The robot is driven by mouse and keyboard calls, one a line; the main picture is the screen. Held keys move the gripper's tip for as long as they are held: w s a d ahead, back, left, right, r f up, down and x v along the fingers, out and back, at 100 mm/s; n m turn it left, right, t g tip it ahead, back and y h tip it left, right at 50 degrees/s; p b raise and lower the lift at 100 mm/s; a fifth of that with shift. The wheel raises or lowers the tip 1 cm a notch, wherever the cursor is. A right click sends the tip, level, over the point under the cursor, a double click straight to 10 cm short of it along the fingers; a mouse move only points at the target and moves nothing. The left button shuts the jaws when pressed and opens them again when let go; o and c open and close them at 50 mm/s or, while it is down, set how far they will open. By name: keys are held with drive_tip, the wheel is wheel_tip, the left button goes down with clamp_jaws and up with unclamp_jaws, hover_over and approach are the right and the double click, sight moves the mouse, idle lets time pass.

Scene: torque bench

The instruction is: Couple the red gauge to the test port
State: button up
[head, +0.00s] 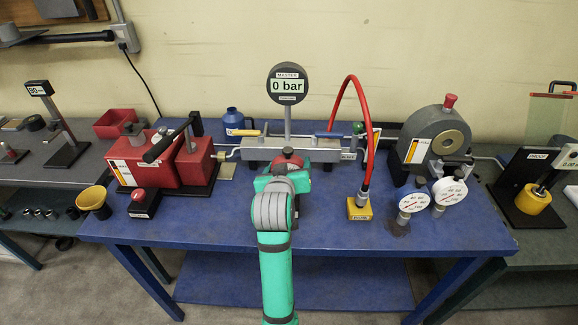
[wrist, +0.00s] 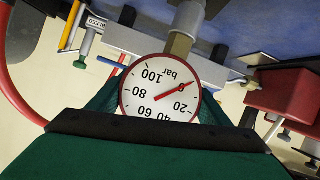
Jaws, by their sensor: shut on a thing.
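The red gauge (wrist: 160,92) has a red rim and a white dial in bar, with its needle near 0. My gripper (wrist: 163,108) is shut on it, with dark green fingers on both sides. Its red back (head: 289,157) shows just beyond my gripper (head: 284,178) in the head view. A brass hex fitting (wrist: 181,42) and a metal stem extend from the gauge in the wrist view, which is upside down. The grey manifold (head: 257,152) lies just behind the gauge. I cannot tell which port is the test port, nor whether the stem is seated.
A master display (head: 288,84) reading 0 bar stands above the manifold. A red hose (head: 364,125) runs to a yellow block (head: 359,208) at right. Two white gauges (head: 414,202) (head: 449,191) stand farther right. A red pump (head: 150,165) is at left. The front of the blue bench (head: 200,238) is clear.

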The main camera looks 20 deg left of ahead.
drive_tip(key=shift+r, duration=0.15)
drive_tip(key=o, duration=1.5)
drive_tip(key=shift+s, duration=0.1)
drive_tip(key=v, duration=1)
drive_tip(key=shift+s, duration=0.35)
